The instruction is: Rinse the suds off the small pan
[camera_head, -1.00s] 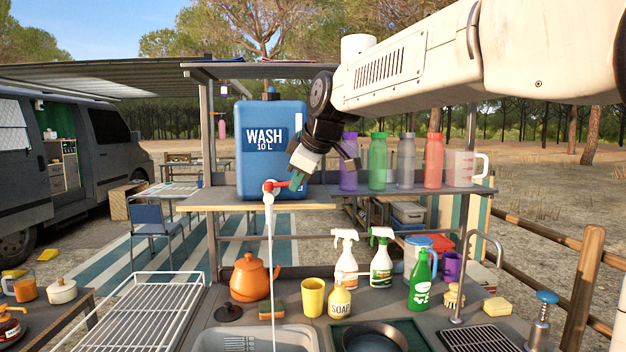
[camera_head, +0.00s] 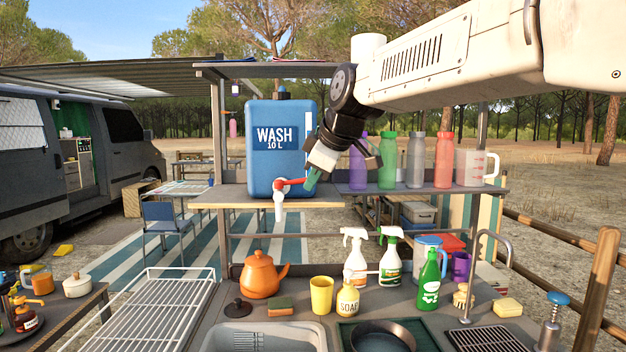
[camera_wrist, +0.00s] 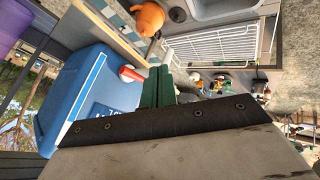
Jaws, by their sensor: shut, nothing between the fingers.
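A dark pan (camera_head: 383,336) sits at the front on a green mat (camera_head: 427,338), its lower part cut off by the frame edge; I cannot make out suds on it. The blue WASH 10 L container (camera_head: 276,170) stands on the shelf. Its white tap (camera_head: 279,205) has a red lever (camera_head: 291,182) pointing right; no water shows below the spout. My gripper (camera_head: 312,179) is shut and empty, its green fingertips right at the lever's end; whether they touch is unclear. In the wrist view, the fingers (camera_wrist: 163,86) are beside the red lever (camera_wrist: 130,75).
Below the tap is a grey sink (camera_head: 215,341), with a white drying rack (camera_head: 160,310) to its left. An orange kettle (camera_head: 260,277), sponge (camera_head: 280,306), yellow cup (camera_head: 321,294), soap bottle (camera_head: 347,300) and spray bottles stand behind. Coloured bottles (camera_head: 387,162) line the shelf right of my gripper.

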